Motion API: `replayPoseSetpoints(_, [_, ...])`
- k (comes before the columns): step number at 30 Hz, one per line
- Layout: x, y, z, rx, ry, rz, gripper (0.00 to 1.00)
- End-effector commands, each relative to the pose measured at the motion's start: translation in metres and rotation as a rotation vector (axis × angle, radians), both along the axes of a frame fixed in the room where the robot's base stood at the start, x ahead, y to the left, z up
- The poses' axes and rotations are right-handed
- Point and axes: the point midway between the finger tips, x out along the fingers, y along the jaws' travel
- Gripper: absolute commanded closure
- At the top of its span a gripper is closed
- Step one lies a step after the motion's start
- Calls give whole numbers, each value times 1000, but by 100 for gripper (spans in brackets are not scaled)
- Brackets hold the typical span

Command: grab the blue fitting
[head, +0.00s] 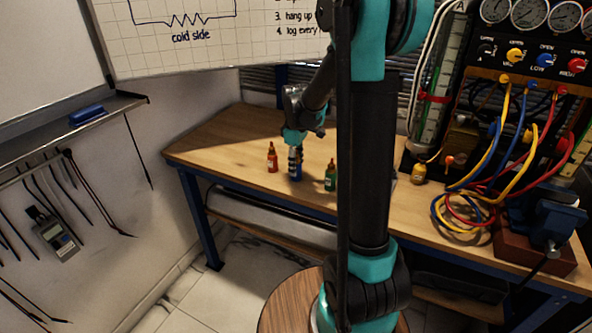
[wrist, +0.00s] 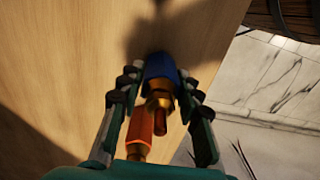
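The blue fitting (head: 295,170) stands on the wooden bench in the head view, directly under my gripper (head: 295,152). In the wrist view the blue fitting (wrist: 160,70), with a blue collar and brass end, lies between the two fingers of my gripper (wrist: 160,84). The fingers are apart on either side of it, and a narrow gap seems to show at each side. The red fitting (head: 272,158) stands just left of it and shows orange near the left finger in the wrist view (wrist: 141,128).
A green fitting (head: 330,177) stands to the right, partly close behind my arm. A yellow fitting (head: 418,173) stands farther right, by the gauge panel and coiled hoses (head: 465,210). The bench (head: 220,150) is clear left of the red fitting.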

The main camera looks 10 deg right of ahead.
Motion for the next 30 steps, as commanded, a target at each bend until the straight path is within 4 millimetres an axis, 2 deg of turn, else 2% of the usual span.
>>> replayPoseSetpoints(1, [0,0,0,0,0,0,76])
replayPoseSetpoints(7, [0,0,0,0,0,0,100])
replayPoseSetpoints(22, [0,0,7,0,0,0,100])
replayPoseSetpoints(26, [0,0,20,0,0,0,100])
replayPoseSetpoints(30, [0,0,48,0,0,0,100])
